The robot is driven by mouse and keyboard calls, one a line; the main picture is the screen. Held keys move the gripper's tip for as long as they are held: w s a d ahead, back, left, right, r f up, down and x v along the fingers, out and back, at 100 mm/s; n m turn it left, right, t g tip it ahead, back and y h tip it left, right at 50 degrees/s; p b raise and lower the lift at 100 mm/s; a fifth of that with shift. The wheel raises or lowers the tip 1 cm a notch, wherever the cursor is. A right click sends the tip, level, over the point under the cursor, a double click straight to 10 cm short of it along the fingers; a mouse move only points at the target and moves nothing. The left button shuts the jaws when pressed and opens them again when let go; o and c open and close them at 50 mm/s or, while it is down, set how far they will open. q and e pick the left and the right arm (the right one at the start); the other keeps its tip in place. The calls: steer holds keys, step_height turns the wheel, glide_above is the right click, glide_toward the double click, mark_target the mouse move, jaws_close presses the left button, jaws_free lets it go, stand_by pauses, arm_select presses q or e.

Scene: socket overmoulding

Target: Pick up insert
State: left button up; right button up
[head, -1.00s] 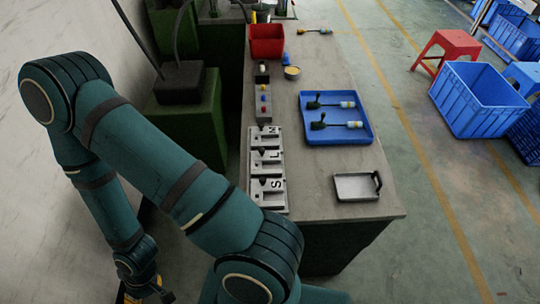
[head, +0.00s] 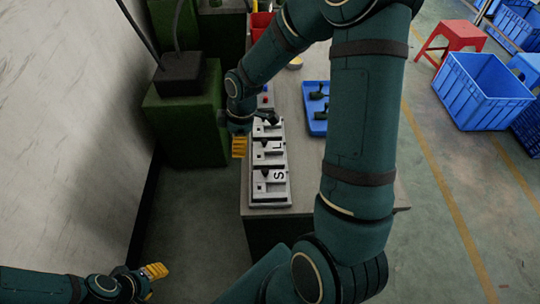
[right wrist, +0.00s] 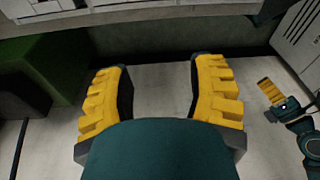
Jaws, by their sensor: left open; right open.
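The grey fixture (head: 256,201) with slots marked S and L lies along the left edge of the table. Small dark pieces show in its slots, too small to tell whether any is an insert. My right gripper (head: 240,146) is beside the fixture's left edge, near its far end. In the right wrist view my right gripper (right wrist: 160,70) is open, with nothing between its yellow fingers. My left gripper (head: 152,272) is open at the lower left, away from the table. It also shows at the right of the right wrist view (right wrist: 278,98).
A blue tray (head: 317,127) with dark tools is partly hidden behind my right arm. A red bin (head: 261,22) stands at the far end. A blue crate (head: 483,98) and a red stool (head: 452,38) stand on the floor at right. Dark green boxes (head: 187,125) stand left.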

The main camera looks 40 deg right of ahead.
mark_target(264, 140)
steer(key=s+d+r+n+h, duration=0.1)
steer(key=d+r+n+h, duration=0.15)
steer(key=d+r, duration=0.5)
steer(key=shift+n+g+y, duration=0.35)
steer(key=shift+g, duration=0.05)
steer(key=f, duration=0.3)
steer(key=f+b, duration=0.1)
steer(key=f, duration=0.2)
steer(key=d+f+b, duration=0.1)
steer(key=f, duration=0.2)
steer(key=shift+s+f, duration=0.1)
steer(key=shift+s, duration=0.15)
steer(key=f, duration=0.1)
steer(key=f+b, duration=0.1)
steer(key=f, duration=0.1)
steer(key=f+b, duration=0.1)
steer(key=f, duration=0.1)
steer(key=shift+w+d, duration=0.15)
steer(key=shift+w, duration=0.15)
jaws_close()
